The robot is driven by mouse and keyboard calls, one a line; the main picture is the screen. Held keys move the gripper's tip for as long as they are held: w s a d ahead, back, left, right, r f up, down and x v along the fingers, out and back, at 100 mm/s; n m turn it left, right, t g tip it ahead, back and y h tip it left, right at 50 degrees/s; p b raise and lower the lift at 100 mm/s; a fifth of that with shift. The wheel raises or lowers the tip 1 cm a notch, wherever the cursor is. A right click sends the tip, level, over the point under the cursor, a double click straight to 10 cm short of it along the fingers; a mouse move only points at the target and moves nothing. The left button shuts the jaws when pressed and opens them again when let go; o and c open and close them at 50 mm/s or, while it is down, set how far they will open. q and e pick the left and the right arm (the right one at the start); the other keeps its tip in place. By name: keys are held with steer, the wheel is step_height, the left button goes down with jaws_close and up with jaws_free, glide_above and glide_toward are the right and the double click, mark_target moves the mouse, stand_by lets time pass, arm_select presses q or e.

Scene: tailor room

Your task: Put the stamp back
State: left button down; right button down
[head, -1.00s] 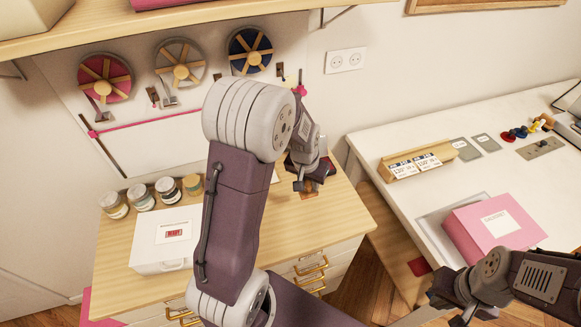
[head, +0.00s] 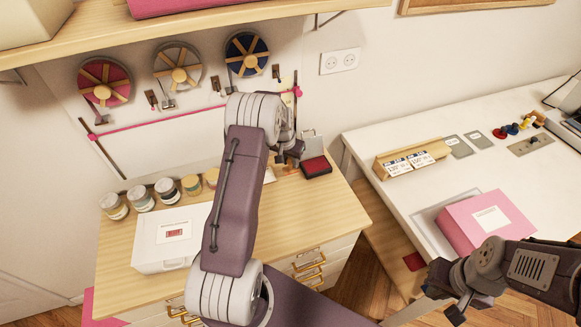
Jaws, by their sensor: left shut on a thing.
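My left gripper (head: 292,158) is over the back right of the wooden drawer desk, just left of the red ink pad (head: 316,167). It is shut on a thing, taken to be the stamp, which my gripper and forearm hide. The ink pad lies open on the desk, its red surface showing, with a grey upright piece behind it. I cannot tell whether the held thing touches the desk. My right gripper (head: 449,298) is at the lower right, in front of the white table and away from the desk; its finger gap is unclear.
A white box with a red label (head: 172,238) and several jars (head: 141,198) stand on the desk's left. Ribbon spools (head: 176,65) hang on the wall. The white table (head: 400,205) at right holds a pink box (head: 487,222) and a wooden card holder (head: 412,160).

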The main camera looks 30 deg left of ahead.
mark_target(290, 166)
arm_select(q)
step_height(290, 166, down, 4)
steer(key=shift+s+r+p, duration=0.1)
steer(key=shift+p, duration=0.4)
steer(key=shift+f, duration=0.25)
steer(key=c, duration=1.1)
jaws_free()
steer(key=shift+c, duration=0.2)
